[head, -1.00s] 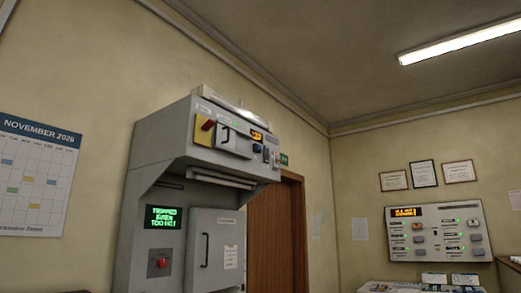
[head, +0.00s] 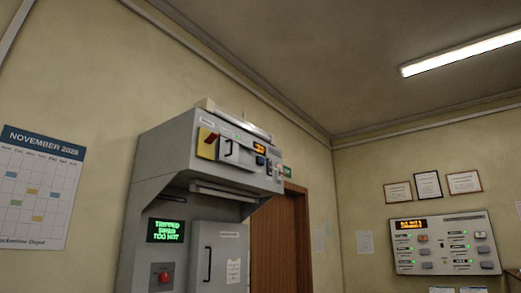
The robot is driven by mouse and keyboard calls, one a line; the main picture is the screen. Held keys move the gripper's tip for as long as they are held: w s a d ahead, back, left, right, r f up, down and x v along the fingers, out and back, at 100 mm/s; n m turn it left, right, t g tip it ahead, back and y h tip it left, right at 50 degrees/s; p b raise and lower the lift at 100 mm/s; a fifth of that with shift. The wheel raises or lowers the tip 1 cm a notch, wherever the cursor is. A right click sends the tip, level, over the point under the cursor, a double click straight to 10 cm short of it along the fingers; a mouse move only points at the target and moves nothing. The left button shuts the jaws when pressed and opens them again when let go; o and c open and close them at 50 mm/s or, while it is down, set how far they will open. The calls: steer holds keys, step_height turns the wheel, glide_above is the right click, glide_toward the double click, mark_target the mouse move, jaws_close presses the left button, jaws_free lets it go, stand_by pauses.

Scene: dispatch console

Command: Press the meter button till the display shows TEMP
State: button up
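A small amber display (head: 260,148) is on the front of the grey overhead cabinet (head: 180,150), near its right end. Its letters are too small to read. A blue button (head: 261,161) is just below it, and it looks like the meter button. My gripper is not in the head view, so its place and state are hidden.
A green-lettered screen (head: 165,231) reads "TRIPPED", an unclear middle word, then "TOO HOT". A red knob (head: 164,277) is below it, beside a grey door with a handle (head: 208,263). Another panel (head: 447,243) with an amber display is on the right wall.

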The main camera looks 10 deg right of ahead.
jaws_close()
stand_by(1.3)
